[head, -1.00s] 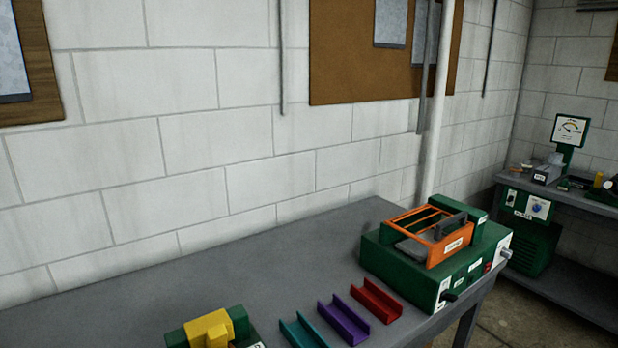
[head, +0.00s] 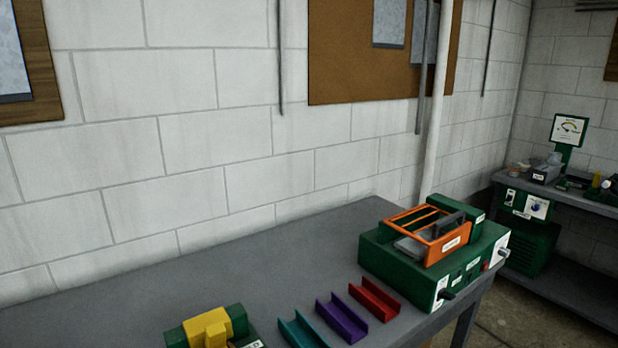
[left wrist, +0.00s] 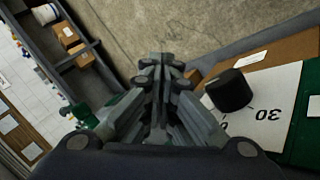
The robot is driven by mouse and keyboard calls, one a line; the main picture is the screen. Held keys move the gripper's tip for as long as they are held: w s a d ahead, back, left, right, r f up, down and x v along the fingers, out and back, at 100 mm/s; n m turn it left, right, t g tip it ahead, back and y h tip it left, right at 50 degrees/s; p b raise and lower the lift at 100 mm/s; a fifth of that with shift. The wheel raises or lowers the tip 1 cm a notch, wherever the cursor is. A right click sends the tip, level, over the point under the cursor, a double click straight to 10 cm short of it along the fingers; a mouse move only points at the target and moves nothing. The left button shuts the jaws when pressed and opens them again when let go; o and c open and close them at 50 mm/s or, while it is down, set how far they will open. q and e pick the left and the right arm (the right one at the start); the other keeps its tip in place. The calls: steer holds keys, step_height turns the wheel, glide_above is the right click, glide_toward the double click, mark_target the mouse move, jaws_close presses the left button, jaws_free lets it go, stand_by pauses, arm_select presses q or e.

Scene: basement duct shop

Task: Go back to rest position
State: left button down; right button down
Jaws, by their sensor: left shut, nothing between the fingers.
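My left gripper (left wrist: 160,75) shows in the left wrist view, with its fingers closed together and nothing between them. It is close beside a black knob (left wrist: 228,90) on a white dial plate marked 30, and it looks apart from the knob. Neither gripper shows in the head view, and the right gripper is in no view.
The grey bench (head: 260,265) holds a green machine with an orange frame (head: 440,235), red (head: 374,299), purple (head: 341,318) and teal (head: 302,330) channels, and a yellow-green tool (head: 208,328). Another bench (head: 560,280) with a gauge stands at right. Bare floor (left wrist: 210,35) shows.

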arm_select(q)
steer(key=s+a+t+y, duration=0.1)
steer(key=s+a+y, duration=0.2)
steer(key=s+y, duration=0.45)
step_height(320, 180, down, 28)
steer(key=s+g, duration=0.1)
steer(key=s+a+f+g, duration=0.1)
steer(key=s+a+f, duration=0.1)
steer(key=s+f, duration=1.3)
steer(key=shift+s+a+f+y, duration=0.15)
steer(key=shift+s+a+y, duration=0.3)
steer(key=shift+s, duration=0.45)
